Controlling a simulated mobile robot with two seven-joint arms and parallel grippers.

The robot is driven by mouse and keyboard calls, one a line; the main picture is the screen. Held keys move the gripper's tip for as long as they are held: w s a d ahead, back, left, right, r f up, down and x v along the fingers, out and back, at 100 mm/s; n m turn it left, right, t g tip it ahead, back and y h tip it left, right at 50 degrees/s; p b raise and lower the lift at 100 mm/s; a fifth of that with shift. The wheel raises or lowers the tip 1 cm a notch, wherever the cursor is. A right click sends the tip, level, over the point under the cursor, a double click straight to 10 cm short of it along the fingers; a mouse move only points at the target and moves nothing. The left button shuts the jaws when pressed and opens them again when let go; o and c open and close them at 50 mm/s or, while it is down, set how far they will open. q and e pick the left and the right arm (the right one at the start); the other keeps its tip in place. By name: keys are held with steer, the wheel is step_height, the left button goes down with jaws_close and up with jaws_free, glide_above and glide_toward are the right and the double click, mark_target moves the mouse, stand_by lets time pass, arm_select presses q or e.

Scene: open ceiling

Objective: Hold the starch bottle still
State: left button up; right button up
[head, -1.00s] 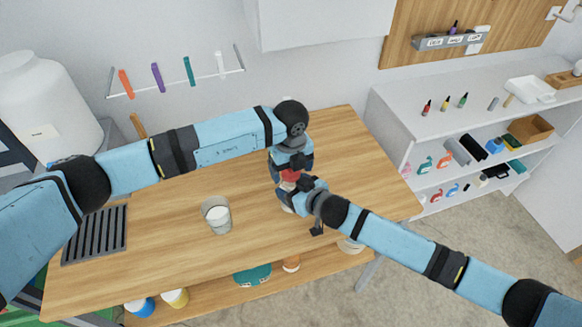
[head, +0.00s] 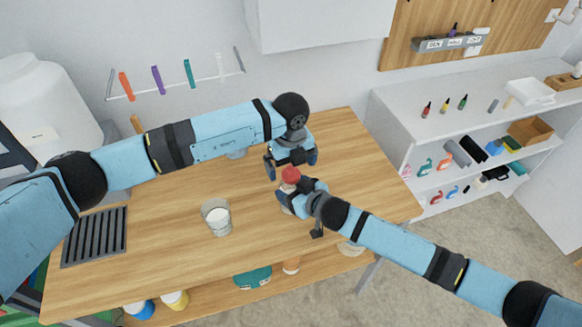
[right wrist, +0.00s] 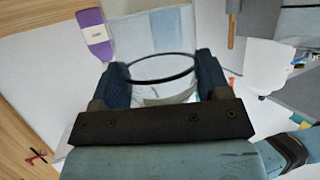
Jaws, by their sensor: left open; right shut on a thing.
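The starch bottle, pale with a red cap (head: 291,175), stands on the wooden table, mostly hidden by my right gripper. My right gripper (head: 290,198) is shut around its body from the right side. In the right wrist view the fingers (right wrist: 162,82) hold the clear, whitish bottle body (right wrist: 160,55) between them. My left gripper (head: 291,164) is open and empty, just behind and above the red cap, its fingers spread and apart from the bottle.
A glass with white contents (head: 217,218) stands to the left on the table (head: 170,250). A dark slatted rack (head: 95,237) lies at the table's left end. A white shelf unit (head: 400,120) stands at the right. The table's front middle is clear.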

arm_select(q)
steer(key=shift+r, duration=1.75)
arm_select(e)
steer(key=o, duration=1.1)
